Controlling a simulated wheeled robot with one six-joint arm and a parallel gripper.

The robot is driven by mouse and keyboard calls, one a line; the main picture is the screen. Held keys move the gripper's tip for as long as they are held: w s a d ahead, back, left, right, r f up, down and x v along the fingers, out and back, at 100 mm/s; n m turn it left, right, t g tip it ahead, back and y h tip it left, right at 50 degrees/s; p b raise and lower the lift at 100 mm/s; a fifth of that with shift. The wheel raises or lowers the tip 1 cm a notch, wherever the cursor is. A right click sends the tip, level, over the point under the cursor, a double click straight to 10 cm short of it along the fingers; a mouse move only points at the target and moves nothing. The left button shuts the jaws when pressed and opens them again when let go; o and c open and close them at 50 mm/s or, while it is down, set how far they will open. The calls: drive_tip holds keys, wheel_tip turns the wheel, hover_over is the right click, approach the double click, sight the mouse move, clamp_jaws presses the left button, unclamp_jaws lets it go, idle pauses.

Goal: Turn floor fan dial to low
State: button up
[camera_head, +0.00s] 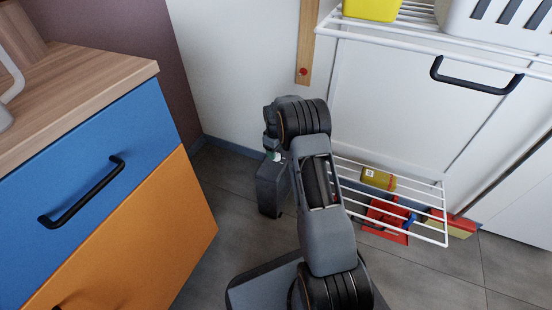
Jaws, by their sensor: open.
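No floor fan and no dial can be made out in the head view. My gripper (271,208) hangs at the end of my arm, left of the white wire rack, pointing down over the grey floor. It is open, and I see nothing held in it. My own arm covers part of the floor and wall behind it.
A cabinet with a blue drawer (95,165) and an orange front (140,240) stands at left. At right is a white wire shelf (440,190) with small boxes at and below it, and a white panel with a black handle (475,82). Grey floor tiles (222,180) are bare between.

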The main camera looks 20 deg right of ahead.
drive_tip(key=shift+d+f+b, duration=0.1)
drive_tip(key=shift+f+b, duration=0.35)
drive_tip(key=shift+f, duration=1.05)
drive_tip(key=c, duration=0.9)
